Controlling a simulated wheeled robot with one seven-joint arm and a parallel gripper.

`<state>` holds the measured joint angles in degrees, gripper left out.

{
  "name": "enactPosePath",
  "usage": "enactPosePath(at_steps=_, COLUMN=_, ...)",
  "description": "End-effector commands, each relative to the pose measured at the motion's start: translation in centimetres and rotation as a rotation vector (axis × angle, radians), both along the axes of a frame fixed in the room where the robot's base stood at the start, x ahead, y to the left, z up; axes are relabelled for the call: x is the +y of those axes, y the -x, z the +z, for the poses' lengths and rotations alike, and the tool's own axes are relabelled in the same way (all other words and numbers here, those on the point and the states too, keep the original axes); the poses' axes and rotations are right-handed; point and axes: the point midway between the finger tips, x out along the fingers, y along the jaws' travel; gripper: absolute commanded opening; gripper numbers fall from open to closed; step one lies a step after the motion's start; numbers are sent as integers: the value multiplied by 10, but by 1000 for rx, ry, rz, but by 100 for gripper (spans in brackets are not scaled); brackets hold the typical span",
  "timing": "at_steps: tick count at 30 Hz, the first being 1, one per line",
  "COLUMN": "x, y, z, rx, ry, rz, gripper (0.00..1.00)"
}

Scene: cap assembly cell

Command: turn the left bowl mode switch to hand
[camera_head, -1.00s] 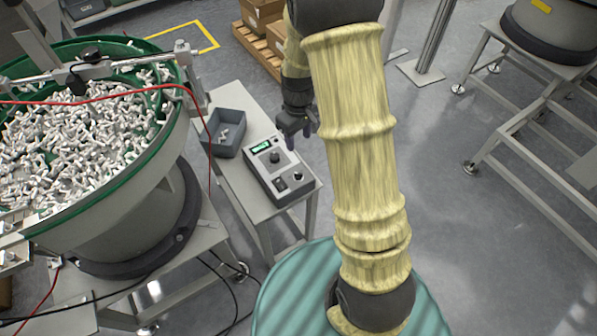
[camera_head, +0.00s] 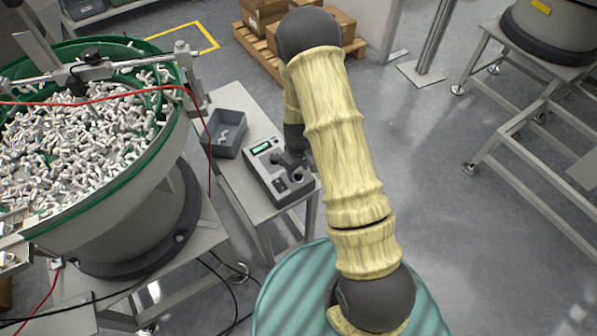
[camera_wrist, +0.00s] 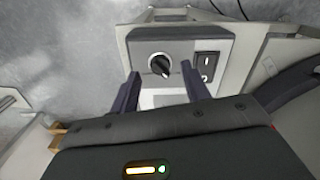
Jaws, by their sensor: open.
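The left bowl's control box (camera_head: 262,172) stands on a small side table beside the left bowl. In the wrist view, the mode switch (camera_wrist: 160,65) is a round black knob with a white pointer mark on a pale ring. Its pointer slants toward the lower right of that picture. My gripper (camera_wrist: 160,72) is open, one finger on each side of the knob in the picture, holding nothing. I cannot tell whether the fingers touch the knob. In the head view my gripper (camera_head: 289,161) is over the box and hides part of its face.
A black rocker switch (camera_wrist: 206,66) sits close beside the knob. A grey bin (camera_head: 225,130) with a few white parts stands behind the box. The left bowl (camera_head: 120,215), full of white parts, is to the left. Open floor lies to the right.

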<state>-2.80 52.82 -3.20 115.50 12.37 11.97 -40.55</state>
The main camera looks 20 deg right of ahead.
Motion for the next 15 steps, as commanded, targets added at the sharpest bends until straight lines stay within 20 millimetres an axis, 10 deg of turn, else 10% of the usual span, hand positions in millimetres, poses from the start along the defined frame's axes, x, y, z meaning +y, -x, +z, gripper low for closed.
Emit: enactPosePath(at_steps=15, x=0, y=0, z=-18, rx=0, ry=0, rz=-1, gripper=39)
